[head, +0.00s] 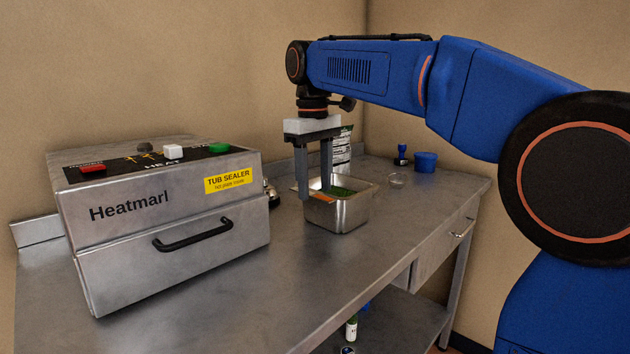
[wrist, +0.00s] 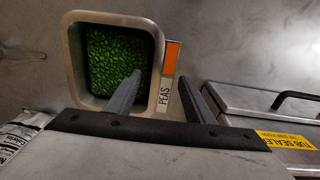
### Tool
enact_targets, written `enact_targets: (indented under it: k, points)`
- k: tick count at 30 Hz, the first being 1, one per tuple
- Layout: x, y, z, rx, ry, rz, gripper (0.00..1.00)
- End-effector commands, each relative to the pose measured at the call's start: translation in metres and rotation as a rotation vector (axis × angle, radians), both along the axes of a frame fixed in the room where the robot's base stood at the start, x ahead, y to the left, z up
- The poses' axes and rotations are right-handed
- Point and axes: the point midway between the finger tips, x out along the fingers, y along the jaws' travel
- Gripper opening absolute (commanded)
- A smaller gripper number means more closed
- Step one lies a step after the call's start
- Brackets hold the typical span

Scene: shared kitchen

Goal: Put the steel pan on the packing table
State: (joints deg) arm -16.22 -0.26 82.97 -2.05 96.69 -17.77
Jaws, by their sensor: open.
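The steel pan (head: 346,216) stands upright on a steel table (head: 400,235), right of the tub sealer. In the wrist view the pan (wrist: 72,62) holds green peas (wrist: 108,58) and has an orange and white tag (wrist: 168,75) reading PEAS on one side. My gripper (head: 315,192) is open and points down at the pan. Its fingers straddle the pan's tagged wall, one over the inside and one outside, as the wrist view of my gripper (wrist: 159,83) shows. I cannot tell whether either finger touches the pan. Which table is the packing table is not marked.
The Heatmarl tub sealer (head: 165,225) stands close on the left. A printed bag (head: 341,152) is behind the pan. A small clear dish (head: 396,181), a blue tub (head: 426,161) and a blue stamp-like item (head: 402,155) are farther back. The tabletop right of the pan is clear.

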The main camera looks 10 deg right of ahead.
Motion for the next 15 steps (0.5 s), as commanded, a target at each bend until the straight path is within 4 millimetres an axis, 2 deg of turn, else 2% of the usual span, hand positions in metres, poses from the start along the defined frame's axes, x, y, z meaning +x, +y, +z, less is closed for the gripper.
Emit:
enact_targets:
  k: [5, 8, 15]
  points:
    - [0.000, 0.000, 0.008, 0.001, -0.001, 0.000, 0.48]
    - [0.000, 0.001, 0.021, 0.000, -0.002, 0.000, 0.48]
    - [0.000, 0.003, 0.067, 0.001, -0.003, 0.001, 0.48]
